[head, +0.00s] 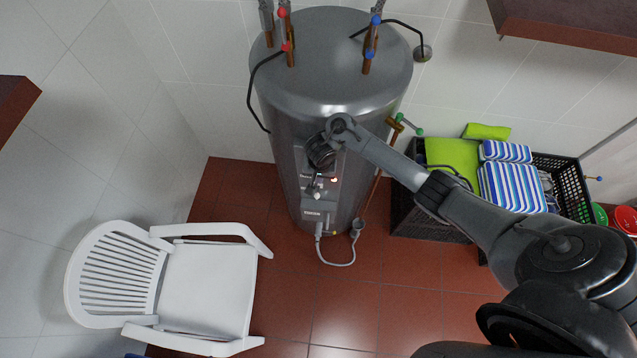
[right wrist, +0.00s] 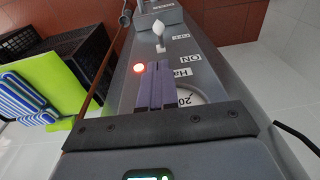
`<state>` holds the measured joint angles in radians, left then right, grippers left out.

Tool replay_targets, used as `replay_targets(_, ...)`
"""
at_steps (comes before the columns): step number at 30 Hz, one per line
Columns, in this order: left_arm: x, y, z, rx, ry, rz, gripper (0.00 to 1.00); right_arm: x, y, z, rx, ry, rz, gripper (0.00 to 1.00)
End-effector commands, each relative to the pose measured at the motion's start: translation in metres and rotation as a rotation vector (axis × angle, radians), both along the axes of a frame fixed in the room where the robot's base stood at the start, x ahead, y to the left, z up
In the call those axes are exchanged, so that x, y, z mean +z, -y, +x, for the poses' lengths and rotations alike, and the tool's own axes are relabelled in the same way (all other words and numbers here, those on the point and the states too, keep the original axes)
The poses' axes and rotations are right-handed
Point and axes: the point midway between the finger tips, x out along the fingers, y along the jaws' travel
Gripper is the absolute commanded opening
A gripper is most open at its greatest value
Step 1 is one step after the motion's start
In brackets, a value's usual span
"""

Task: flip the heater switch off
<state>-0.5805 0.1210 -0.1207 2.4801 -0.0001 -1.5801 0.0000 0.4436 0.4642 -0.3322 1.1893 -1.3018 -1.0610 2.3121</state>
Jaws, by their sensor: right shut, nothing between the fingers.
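The heater (head: 335,85) is a tall grey metal cylinder against the tiled wall, with a control panel on its front. The heater switch, a white-tipped lever (right wrist: 160,30), stands out from the panel beside the ON and OFF labels; it also shows small in the head view (head: 317,195). A red light (right wrist: 127,69) is lit on the panel. My right gripper (right wrist: 154,68) is shut and empty, its fingers in front of the panel between the dial and the lever. In the right wrist view the fingertips appear apart from the lever. My left gripper is not in view.
A white plastic chair (head: 205,285) stands at the left. Black crates (head: 425,220) with green and striped cloths stand right of the heater. Pipes and a cable (head: 340,262) hang around the heater. The red tiled floor (head: 345,310) in front is clear.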

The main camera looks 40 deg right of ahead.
Motion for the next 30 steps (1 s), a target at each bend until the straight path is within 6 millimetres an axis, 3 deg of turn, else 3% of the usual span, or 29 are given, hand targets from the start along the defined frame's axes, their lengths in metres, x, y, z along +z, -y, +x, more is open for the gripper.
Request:
replay_targets(5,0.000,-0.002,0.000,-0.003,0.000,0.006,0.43,-0.015,0.001,0.000,-0.001,-0.004,-0.002,0.00)
replay_targets(11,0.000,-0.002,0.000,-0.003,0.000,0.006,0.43,-0.048,0.004,0.003,-0.003,-0.004,-0.004,0.00)
replay_targets(13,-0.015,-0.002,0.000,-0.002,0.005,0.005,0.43,-0.063,0.004,0.005,0.001,0.001,-0.003,0.00)
replay_targets(18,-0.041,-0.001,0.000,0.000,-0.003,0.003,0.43,-0.079,0.004,0.007,0.001,0.001,-0.002,0.00)
replay_targets(30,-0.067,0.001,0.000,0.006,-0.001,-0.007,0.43,-0.097,0.006,0.008,0.001,0.000,-0.002,0.00)
